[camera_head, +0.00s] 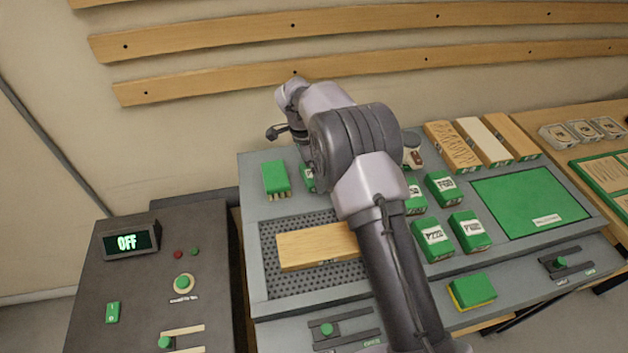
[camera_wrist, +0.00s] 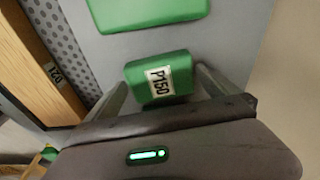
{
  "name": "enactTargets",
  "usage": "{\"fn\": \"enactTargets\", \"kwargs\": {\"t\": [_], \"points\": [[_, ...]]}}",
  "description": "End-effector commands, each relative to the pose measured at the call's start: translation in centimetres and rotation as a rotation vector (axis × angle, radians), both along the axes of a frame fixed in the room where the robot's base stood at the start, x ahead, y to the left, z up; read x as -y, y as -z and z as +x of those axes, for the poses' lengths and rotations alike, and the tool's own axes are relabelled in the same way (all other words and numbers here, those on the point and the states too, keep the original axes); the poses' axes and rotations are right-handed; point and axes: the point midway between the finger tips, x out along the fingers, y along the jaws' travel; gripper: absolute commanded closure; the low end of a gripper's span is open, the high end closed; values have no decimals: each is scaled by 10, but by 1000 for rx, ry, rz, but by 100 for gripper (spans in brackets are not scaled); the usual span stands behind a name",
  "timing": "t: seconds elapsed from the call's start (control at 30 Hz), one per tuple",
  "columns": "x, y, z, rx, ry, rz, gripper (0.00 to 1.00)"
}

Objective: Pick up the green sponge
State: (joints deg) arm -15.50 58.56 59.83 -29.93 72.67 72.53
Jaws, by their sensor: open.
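A green sponge with a yellow lower layer (camera_head: 473,290) lies on the front right of the grey bench, right of my forearm, in the head view. It does not show in the wrist view. My gripper (camera_wrist: 160,80) is open in the wrist view, its fingers on either side of a green block labelled P150 (camera_wrist: 158,76). I cannot tell whether they touch it. In the head view my gripper is mostly hidden behind my arm at the back left of the bench, far from the sponge.
A wooden board (camera_head: 308,248) lies on a perforated plate (camera_head: 285,285). A green brush (camera_head: 275,178) stands behind it. Several labelled green blocks (camera_head: 433,240) and a green mat (camera_head: 520,200) lie right of my arm. A slider (camera_head: 560,264) is right of the sponge. A control panel (camera_head: 140,290) stands left.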

Motion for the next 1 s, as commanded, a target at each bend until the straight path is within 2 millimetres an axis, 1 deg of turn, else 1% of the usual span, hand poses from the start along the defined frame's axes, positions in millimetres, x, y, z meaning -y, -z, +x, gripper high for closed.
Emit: {"fn": "enactTargets", "kwargs": {"t": [0.03,0.2,0.27,0.3,0.47,0.5,0.67,0.77,0.9,1.0], "points": [[1,7,0,0,0,0,0],[1,5,1,2,-1,1,0],[1,5,1,2,-1,1,10],[1,5,1,1,-1,0,18],[1,5,1,1,-1,0,49],[1,5,1,1,-1,0,52],[1,4,1,1,-1,0,52],[1,-8,1,3,0,1,52],[1,-49,1,4,-1,0,52],[1,-73,1,3,-1,1,52]]}}
